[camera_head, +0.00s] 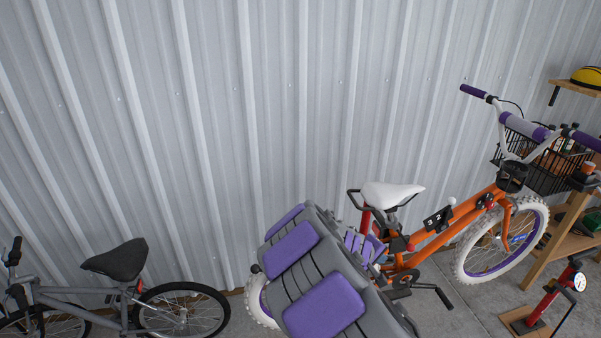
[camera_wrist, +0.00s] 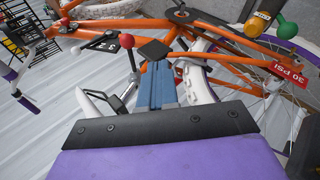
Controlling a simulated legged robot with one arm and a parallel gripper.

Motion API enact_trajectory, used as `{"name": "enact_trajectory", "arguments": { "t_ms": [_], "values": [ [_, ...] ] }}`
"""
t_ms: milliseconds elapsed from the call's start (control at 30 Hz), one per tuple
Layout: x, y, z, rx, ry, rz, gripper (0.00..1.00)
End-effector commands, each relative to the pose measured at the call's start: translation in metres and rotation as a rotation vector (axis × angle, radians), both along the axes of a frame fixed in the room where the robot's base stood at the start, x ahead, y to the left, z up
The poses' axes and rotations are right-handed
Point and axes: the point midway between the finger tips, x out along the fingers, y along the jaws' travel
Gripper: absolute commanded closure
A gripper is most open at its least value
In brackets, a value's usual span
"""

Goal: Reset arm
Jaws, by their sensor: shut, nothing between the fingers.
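My grey arm with purple pads (camera_head: 322,303) reaches up from the bottom middle of the head view. My gripper (camera_head: 374,248) is at its far end, in front of the orange bicycle (camera_head: 442,238) and below its white saddle (camera_head: 392,195). In the wrist view, my gripper (camera_wrist: 155,58) shows as a narrow blue-grey part with a dark tip beyond a black plate and purple pad. It is shut and empty. The orange frame (camera_wrist: 226,57) lies behind and above it there. I cannot tell whether they touch.
A grey bicycle (camera_head: 122,300) stands at the lower left. A red pump (camera_head: 549,306) and wooden shelf (camera_head: 560,232) are at the right, with a black basket (camera_head: 545,165) on the orange bicycle's front. The corrugated wall (camera_head: 240,120) is behind. Floor shows between the bicycles.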

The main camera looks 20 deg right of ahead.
Motion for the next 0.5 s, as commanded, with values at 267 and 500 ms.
{"name": "enact_trajectory", "arguments": {
  "t_ms": [267, 500],
  "values": [
    [-0.030, -0.002, 0.045, -0.005, -0.035, -0.108, 1.00],
    [-0.107, 0.020, 0.104, 0.075, -0.057, -0.308, 1.00]
  ]
}}
